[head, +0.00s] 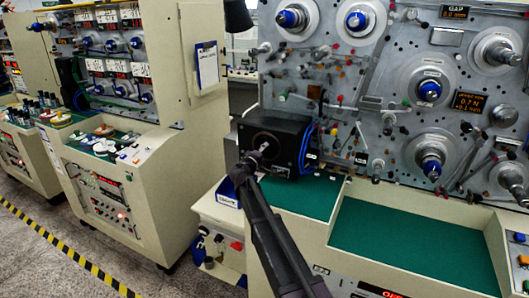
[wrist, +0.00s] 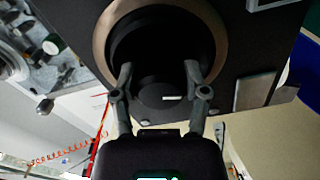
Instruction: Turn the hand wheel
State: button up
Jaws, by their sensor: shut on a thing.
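A black box (head: 280,132) stands on the left end of the green bench top in the head view. Its front has a round opening with a bronze ring (wrist: 106,22), seen close up in the wrist view. Inside the ring is the dark hand wheel (wrist: 160,95), with a small white mark low on it. My gripper (wrist: 159,70) reaches into the ring, with one grey finger on each side of the wheel, shut on it. In the head view my gripper (head: 262,150) is at the box's front and hides part of the opening. The dark wheel's exact outline is hard to make out.
Blue cables (head: 306,145) run down the box's right side. A panel of spindles (head: 400,80) rises behind and to the right. The green bench top (head: 400,240) on the right is clear. Another machine (head: 130,190) stands at left, beyond a floor gap.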

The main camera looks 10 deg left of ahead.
jog(key=shift+m, duration=1.5)
jog(key=o, duration=1.1)
jog(key=shift+o, duration=0.2)
jog(key=v, duration=1.2)
jog(key=shift+d, duration=0.1)
